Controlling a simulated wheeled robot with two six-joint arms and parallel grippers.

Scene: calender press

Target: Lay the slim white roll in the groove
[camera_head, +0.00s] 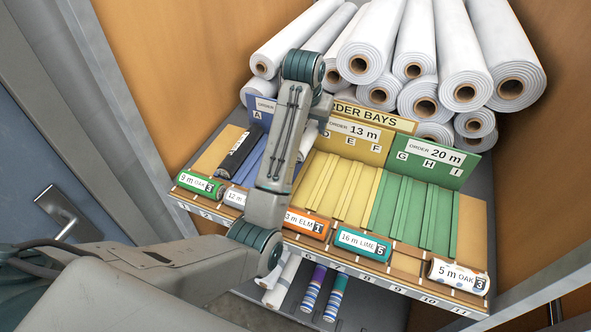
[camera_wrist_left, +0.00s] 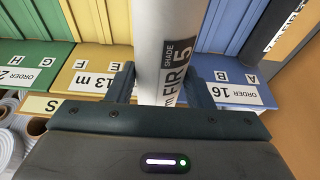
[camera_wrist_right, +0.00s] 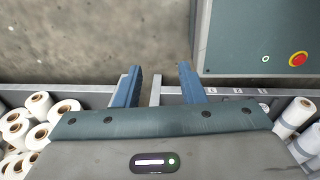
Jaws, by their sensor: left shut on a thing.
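My left gripper (camera_wrist_left: 161,88) is shut on a slim white roll (camera_wrist_left: 165,45) with a dark label reading "FIR 5". In the head view this roll (camera_head: 308,141) is partly hidden by my left arm and is over the right side of the blue bays. I cannot tell whether it touches the rack. The blue (camera_wrist_left: 230,35), yellow (camera_head: 334,180) and green (camera_head: 415,215) bays have lengthwise grooves lettered A to I. A black roll (camera_head: 238,150) lies in the groove under A. My right gripper (camera_wrist_right: 153,85) is open and empty over a grey floor.
Thick white rolls (camera_head: 410,60) are piled behind the bays. Labelled short rolls, such as green "9 m OAK" (camera_head: 200,184) and teal "16 m LIME" (camera_head: 362,243), lie along the front ledge. The yellow and green grooves look empty. A machine with a red button (camera_wrist_right: 298,59) is near my right gripper.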

